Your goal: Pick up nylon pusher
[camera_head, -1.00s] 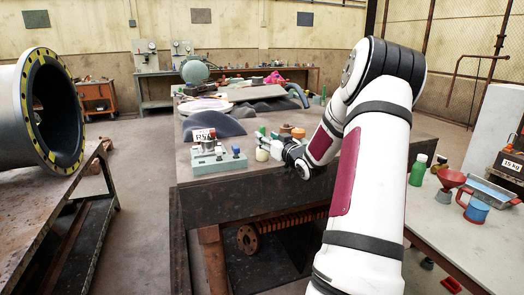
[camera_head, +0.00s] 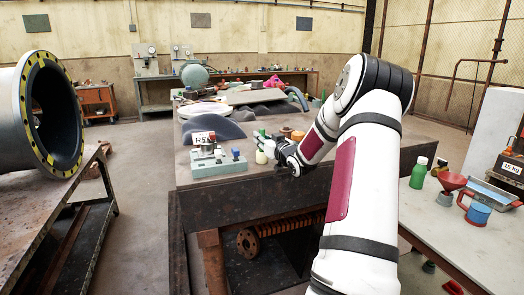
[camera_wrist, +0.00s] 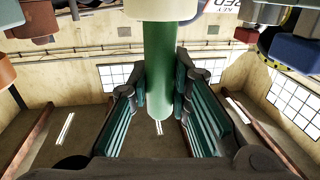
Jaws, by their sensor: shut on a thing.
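My gripper (camera_wrist: 160,100) is closed around a green rod (camera_wrist: 160,70), which stands between its two ribbed dark-green pads in the wrist view. The rod joins a wider cream head (camera_wrist: 162,9) at the top of that view, cut off by the frame edge. I take this piece to be the nylon pusher. In the head view my gripper (camera_head: 268,144) is small and partly hidden at the front of the dark bench; a cream piece (camera_head: 261,157) shows beside it. Whether the pusher touches the bench cannot be told.
A pale green fixture (camera_head: 218,163) with coloured knobs stands left of my gripper on the dark bench (camera_head: 240,190). Orange-brown pieces (camera_head: 297,135) are close behind the gripper.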

